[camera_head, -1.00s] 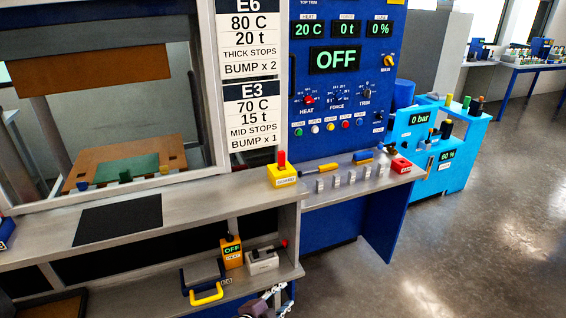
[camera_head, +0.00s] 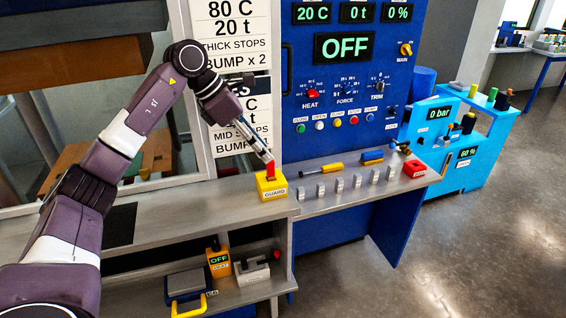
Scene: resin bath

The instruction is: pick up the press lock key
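A yellow box labelled GUARD (camera_head: 272,188) sits on the ledge at the press's right corner. An upright red key-like piece (camera_head: 270,171) stands in its top; I take it as the press lock key, though its label does not name it. My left gripper (camera_head: 267,156) reaches down from the upper left, its fingertips at the top of the red piece. The fingers are too small to tell whether they are apart or closed on it. The red piece still stands in the box. My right gripper is not in view.
The blue control panel (camera_head: 345,95) rises behind. A lower shelf holds an orange heat display (camera_head: 219,261).

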